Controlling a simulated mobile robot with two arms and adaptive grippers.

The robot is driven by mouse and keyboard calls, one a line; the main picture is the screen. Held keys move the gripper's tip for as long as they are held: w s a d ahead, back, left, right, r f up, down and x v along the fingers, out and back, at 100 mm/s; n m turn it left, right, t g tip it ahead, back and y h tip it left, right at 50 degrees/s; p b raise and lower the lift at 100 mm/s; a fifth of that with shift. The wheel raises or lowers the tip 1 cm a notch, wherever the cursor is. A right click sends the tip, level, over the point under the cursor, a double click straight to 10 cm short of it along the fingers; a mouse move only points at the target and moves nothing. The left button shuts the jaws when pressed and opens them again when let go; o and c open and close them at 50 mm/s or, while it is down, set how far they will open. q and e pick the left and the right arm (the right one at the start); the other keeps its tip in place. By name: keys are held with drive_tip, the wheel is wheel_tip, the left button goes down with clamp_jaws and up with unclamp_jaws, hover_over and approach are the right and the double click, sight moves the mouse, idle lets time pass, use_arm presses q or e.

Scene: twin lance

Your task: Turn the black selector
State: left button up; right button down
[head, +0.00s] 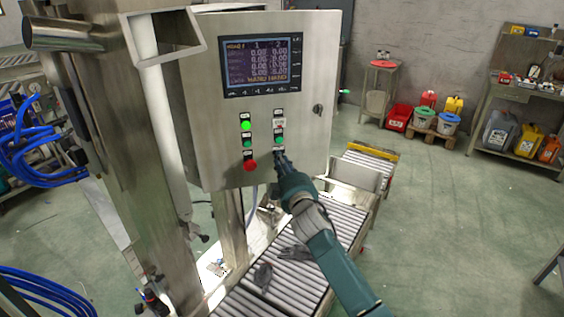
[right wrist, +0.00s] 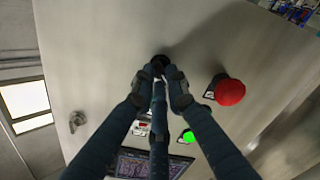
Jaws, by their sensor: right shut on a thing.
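The black selector (right wrist: 161,61) is on the steel panel face and shows in the right wrist view between my fingertips, mostly covered by them. My right gripper (head: 281,157) reaches up to the lower end of the panel's right button column; it also shows in the right wrist view (right wrist: 160,75). Its fingers are shut on the selector. In the head view the gripper hides the selector, and I cannot tell which way the selector points. My left gripper is not in view.
The control cabinet (head: 209,120) carries a lit screen (head: 262,65). A red button (head: 250,165) and a lit green button (head: 246,126) are near my gripper. A cabinet lock (head: 318,110) is to the right. A roller conveyor (head: 270,296) runs below.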

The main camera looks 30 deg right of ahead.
idle(0.5)
drive_tip(key=c, duration=1.7)
unclamp_jaws()
drive_tip(key=shift+c, duration=0.2)
drive_tip(key=v, duration=1.2)
